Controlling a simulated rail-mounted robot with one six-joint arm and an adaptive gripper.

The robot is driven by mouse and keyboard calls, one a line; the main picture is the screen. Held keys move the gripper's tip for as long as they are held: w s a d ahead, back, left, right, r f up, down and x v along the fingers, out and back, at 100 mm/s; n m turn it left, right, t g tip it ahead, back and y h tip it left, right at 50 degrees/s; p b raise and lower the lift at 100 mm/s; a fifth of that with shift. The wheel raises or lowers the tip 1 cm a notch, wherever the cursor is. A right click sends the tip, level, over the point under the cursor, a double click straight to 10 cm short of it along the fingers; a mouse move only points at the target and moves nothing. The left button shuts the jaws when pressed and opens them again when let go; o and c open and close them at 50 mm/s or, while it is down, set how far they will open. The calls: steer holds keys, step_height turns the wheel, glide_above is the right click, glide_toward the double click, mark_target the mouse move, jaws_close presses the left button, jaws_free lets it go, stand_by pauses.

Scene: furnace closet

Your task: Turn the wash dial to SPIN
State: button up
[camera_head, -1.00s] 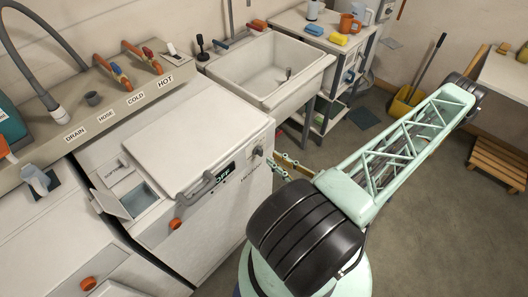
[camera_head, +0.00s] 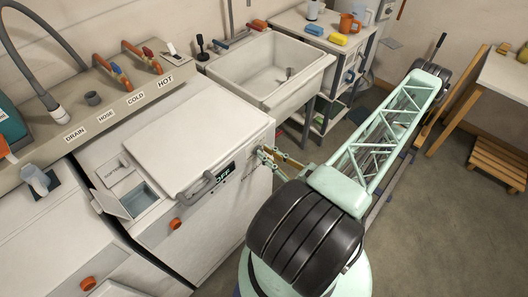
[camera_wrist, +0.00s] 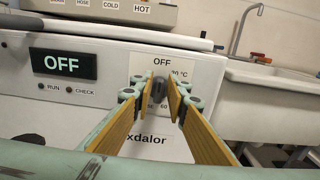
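The wash dial (camera_wrist: 158,90) is a dark knob on the white front panel of the washer (camera_wrist: 205,82). The display (camera_wrist: 64,64) reads OFF. In the head view my gripper (camera_head: 268,158) is at the washer's right front corner and covers the dial; the display (camera_head: 222,174) also reads OFF there.
A handle (camera_head: 196,188) juts from the washer's lid edge, left of my gripper. A white sink (camera_head: 270,72) stands to the right of the washer. The floor (camera_head: 415,220) at the right is mostly clear.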

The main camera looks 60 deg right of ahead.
steer(key=shift+w+d, duration=0.1)
steer(key=shift+w, duration=0.5)
steer(key=shift+c, duration=0.7)
jaws_close()
